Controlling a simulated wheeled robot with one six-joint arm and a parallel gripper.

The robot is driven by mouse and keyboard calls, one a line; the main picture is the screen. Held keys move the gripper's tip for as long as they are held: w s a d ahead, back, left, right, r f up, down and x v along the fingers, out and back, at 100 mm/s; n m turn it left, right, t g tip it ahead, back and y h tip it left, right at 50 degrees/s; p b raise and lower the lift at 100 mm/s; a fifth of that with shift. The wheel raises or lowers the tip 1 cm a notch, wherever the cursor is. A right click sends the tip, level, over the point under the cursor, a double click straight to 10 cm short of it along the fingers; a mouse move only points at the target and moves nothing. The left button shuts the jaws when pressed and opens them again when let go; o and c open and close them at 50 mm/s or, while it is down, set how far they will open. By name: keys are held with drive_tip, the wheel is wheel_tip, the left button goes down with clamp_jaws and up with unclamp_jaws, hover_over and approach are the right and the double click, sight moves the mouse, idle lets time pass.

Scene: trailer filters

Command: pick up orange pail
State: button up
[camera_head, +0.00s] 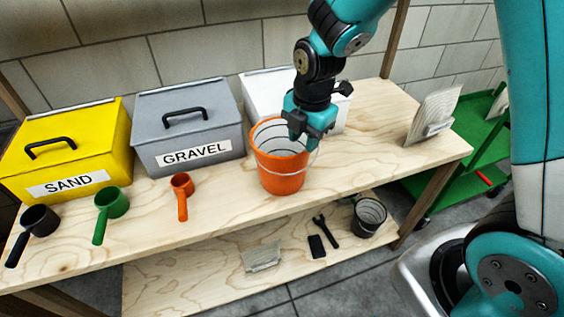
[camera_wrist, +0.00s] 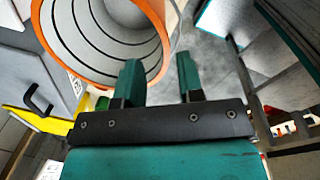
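The orange pail (camera_head: 281,178) stands upright on the wooden bench top, with a thin wire handle and dark rings inside. My gripper (camera_head: 302,138) is at the pail's right rim, pointing down. In the wrist view, the pail's orange rim (camera_wrist: 48,52) and ringed inside fill the upper left. The two teal fingers of my gripper (camera_wrist: 158,62) are apart there, with a clear gap between them. The left finger overlaps the pail's opening and the right finger lies outside its wall. I cannot tell whether either finger touches the pail.
A yellow SAND box (camera_head: 68,140), a grey GRAVEL box (camera_head: 188,120) and a white box (camera_head: 262,88) stand behind. Black (camera_head: 38,222), green (camera_head: 113,203) and orange scoops (camera_head: 182,186) lie left of the pail. A paper holder (camera_head: 432,118) stands right. The bench between is clear.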

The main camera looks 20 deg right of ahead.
sight(302, 150)
drive_tip(key=shift+w+a+f, duration=0.1)
drive_tip(key=shift+w+f, duration=0.05)
drive_tip(key=shift+f, duration=1.4)
drive_tip(key=shift+w+a+f, duration=0.1)
drive_tip(key=shift+f, duration=1.4)
clamp_jaws()
